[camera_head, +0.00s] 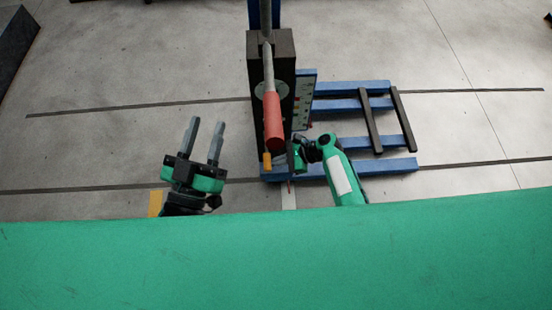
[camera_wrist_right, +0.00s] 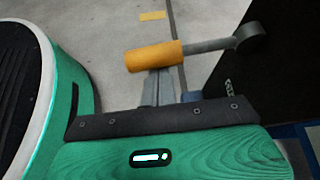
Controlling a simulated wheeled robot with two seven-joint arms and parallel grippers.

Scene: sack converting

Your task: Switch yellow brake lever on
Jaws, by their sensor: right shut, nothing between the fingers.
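The brake lever's yellow grip (camera_wrist_right: 153,56) is near the top middle of the right wrist view, on a grey rod running right to a round pivot on a dark panel. In the head view the yellow grip (camera_head: 267,161) shows below a larger red handle. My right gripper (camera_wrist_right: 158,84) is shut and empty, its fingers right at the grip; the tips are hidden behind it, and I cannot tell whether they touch. In the head view the right gripper (camera_head: 296,155) is just right of the grip. My left gripper (camera_head: 206,122) is open and empty, left of the machine.
The red handle (camera_head: 272,120) hangs on the front of a dark machine box (camera_head: 284,45). A blue frame (camera_head: 385,164) with dark bars extends to the right. A yellow floor mark (camera_head: 155,203) lies beside my left wrist.

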